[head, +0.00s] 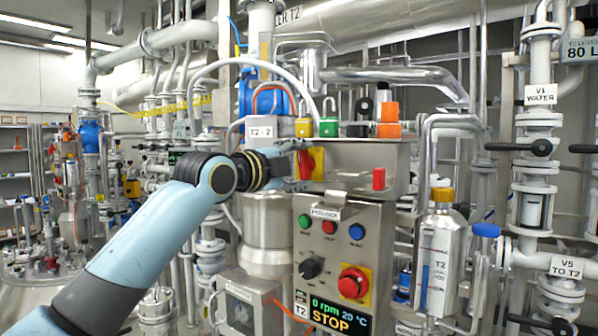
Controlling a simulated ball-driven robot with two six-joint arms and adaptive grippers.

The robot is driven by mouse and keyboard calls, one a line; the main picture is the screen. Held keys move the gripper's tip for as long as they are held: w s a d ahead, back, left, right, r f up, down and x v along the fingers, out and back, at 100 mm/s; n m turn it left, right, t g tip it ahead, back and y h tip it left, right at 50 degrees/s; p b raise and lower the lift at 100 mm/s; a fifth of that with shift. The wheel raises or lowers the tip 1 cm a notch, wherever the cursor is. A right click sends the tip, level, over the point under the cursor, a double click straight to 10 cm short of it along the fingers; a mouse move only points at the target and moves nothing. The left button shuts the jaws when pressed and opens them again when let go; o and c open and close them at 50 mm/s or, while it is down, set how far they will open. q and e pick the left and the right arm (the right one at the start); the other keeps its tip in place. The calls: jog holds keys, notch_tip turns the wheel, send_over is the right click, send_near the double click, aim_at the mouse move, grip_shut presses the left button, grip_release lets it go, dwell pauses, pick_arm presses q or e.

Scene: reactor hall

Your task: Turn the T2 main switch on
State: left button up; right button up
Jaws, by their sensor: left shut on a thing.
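The T2 main switch (317,160) is a yellow plate with a red handle, on the left side of the steel box above the control panel (332,210). My left gripper (303,163) reaches it from the left and is shut on its red handle. The fingers hide part of the handle, so its exact angle is hard to read. The T2 display (340,314) is lit and reads 0 rpm, 20 °C and STOP. My right gripper is not in view.
Padlocks, one green (328,126), stand on top. A T2 bottle (437,258) and valve pipes crowd the right.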

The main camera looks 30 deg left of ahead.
pick_arm(q)
jog(key=shift+f+m+b, duration=0.15)
jog(key=shift+m+b, duration=0.15)
jog(key=shift+m, duration=0.7)
jog(key=o, duration=1.2)
jog(key=shift+s+a, duration=0.25)
jog(key=shift+s, duration=1.75)
jog(key=shift+s+a, duration=0.3)
jog(key=shift+s, duration=1.7)
jog(key=shift+s+a, duration=0.25)
jog(key=shift+s, duration=1.75)
